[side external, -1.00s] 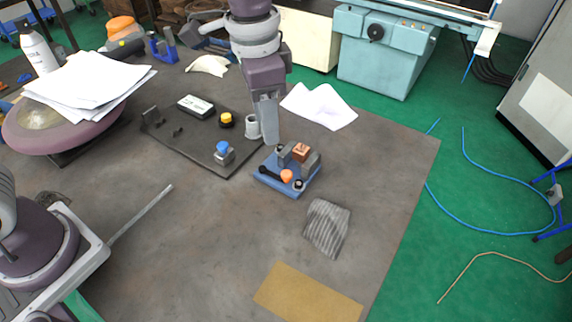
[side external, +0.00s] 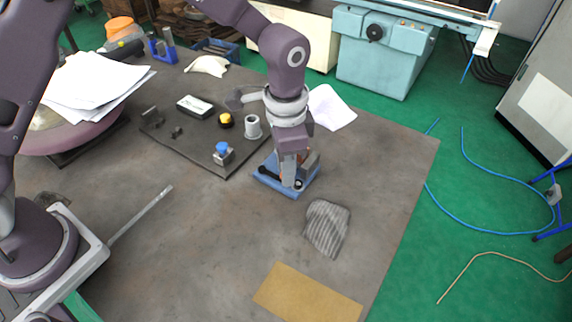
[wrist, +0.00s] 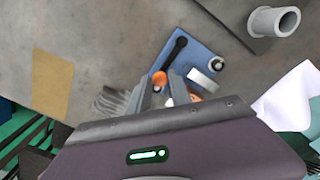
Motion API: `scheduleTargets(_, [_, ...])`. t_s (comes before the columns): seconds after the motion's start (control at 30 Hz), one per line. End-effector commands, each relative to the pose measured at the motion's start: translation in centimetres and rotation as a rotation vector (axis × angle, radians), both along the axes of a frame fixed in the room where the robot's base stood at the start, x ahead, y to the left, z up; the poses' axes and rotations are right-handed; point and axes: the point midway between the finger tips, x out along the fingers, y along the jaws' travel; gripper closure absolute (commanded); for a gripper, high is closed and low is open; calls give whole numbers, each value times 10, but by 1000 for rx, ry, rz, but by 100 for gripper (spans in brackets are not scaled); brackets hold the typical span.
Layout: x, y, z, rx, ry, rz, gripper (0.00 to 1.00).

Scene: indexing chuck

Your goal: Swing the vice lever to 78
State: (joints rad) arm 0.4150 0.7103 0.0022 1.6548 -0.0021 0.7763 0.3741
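The vice has a blue base (side external: 273,184) and stands on the table in the side view; the base also shows in the wrist view (wrist: 203,48). Its black lever (wrist: 172,52) has an orange knob (wrist: 159,78) at the end nearest my fingers. My gripper (side external: 288,184) points down over the vice and hides the knob and most of the jaws in the side view. In the wrist view my two fingers (wrist: 162,92) stand apart, with the knob at the gap between their tips. I cannot tell whether they touch it. No scale number is readable.
A dark fixture board (side external: 190,148) with a blue button (side external: 222,148), a yellow button (side external: 225,120) and a grey cup (side external: 252,127) lies left of the vice. A ribbed grey cloth-like piece (side external: 327,228) lies in front. The table nearer the camera is mostly clear.

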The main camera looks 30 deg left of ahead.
Motion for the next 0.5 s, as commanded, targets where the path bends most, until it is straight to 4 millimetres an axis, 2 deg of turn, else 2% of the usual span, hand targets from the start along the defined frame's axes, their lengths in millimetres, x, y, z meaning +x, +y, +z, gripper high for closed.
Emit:
scheduleTargets(0.03, [0,0,0,0,0,0,87])
scheduleTargets(0.1, [0,0,0,0,0,0,100])
scheduleTargets(0.5, [0,0,1,-1,-1,1,100])
